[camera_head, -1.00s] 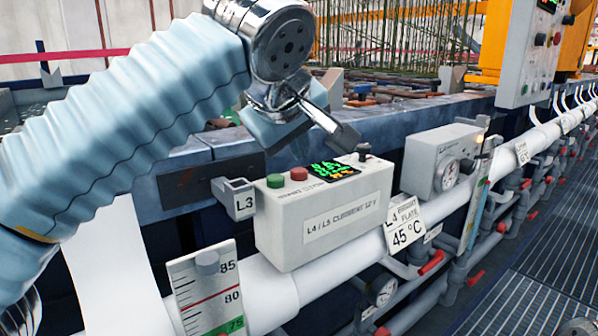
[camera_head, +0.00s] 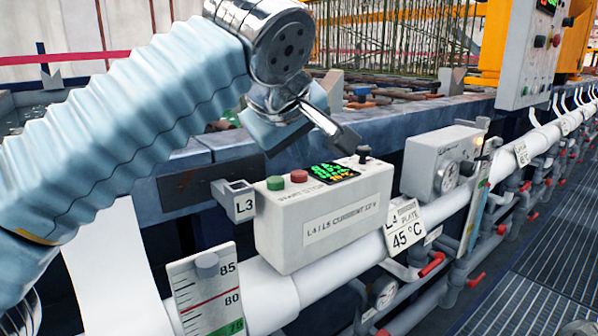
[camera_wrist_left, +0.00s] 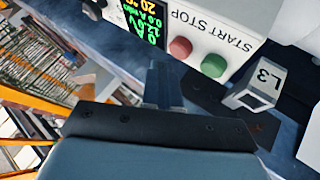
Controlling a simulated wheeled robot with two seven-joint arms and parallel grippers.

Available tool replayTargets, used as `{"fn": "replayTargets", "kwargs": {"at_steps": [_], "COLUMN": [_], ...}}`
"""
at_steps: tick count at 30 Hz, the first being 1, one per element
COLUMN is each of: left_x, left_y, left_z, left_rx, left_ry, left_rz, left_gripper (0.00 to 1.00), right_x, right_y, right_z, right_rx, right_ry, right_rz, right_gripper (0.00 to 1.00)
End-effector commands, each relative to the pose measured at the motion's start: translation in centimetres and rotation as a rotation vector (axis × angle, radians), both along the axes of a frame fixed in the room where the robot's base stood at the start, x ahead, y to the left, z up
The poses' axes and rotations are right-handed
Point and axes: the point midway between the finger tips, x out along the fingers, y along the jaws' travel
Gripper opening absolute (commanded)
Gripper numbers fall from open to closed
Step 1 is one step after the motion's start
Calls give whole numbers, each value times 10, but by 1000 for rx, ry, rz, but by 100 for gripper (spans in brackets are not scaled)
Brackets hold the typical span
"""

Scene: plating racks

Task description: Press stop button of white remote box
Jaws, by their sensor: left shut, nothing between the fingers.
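The white remote box (camera_head: 324,222), labelled L4 / L5 CURRENT 12 V, sits on the white pipe. Its sloping top holds a green button (camera_head: 275,183), a red button (camera_head: 299,176), a lit display (camera_head: 332,172) and a dark knob. In the left wrist view the red button (camera_wrist_left: 180,48) lies by the STOP lettering and the green one (camera_wrist_left: 213,65) by START. My left gripper (camera_head: 347,138) is shut and empty, above and behind the box near the display side, apart from the buttons. Its fingers also show in the left wrist view (camera_wrist_left: 163,85). My right gripper is not in view.
An L3 bracket (camera_head: 235,200) stands left of the box, and a level scale (camera_head: 207,290) stands front left. A 45 °C tag (camera_head: 404,228) hangs on the pipe to the right. A gauge box (camera_head: 438,160) stands farther right. A blue tank edge runs behind.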

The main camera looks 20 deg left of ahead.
Motion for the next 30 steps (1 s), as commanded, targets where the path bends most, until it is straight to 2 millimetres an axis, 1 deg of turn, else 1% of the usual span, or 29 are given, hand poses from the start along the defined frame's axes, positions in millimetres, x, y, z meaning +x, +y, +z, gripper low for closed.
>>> {"fn": "replayTargets", "kwargs": {"at_steps": [19,27,30], "left_x": [0,0,0], "left_y": [0,0,0], "left_z": [0,-9,-9], "left_rx": [0,0,0], "left_ry": [0,0,0], "left_rz": [0,0,0], "left_gripper": [0,0,0], "right_x": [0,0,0], "right_y": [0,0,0], "right_z": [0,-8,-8], "right_rx": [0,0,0], "right_ry": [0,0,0], "right_rz": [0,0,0], "right_gripper": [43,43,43]}}
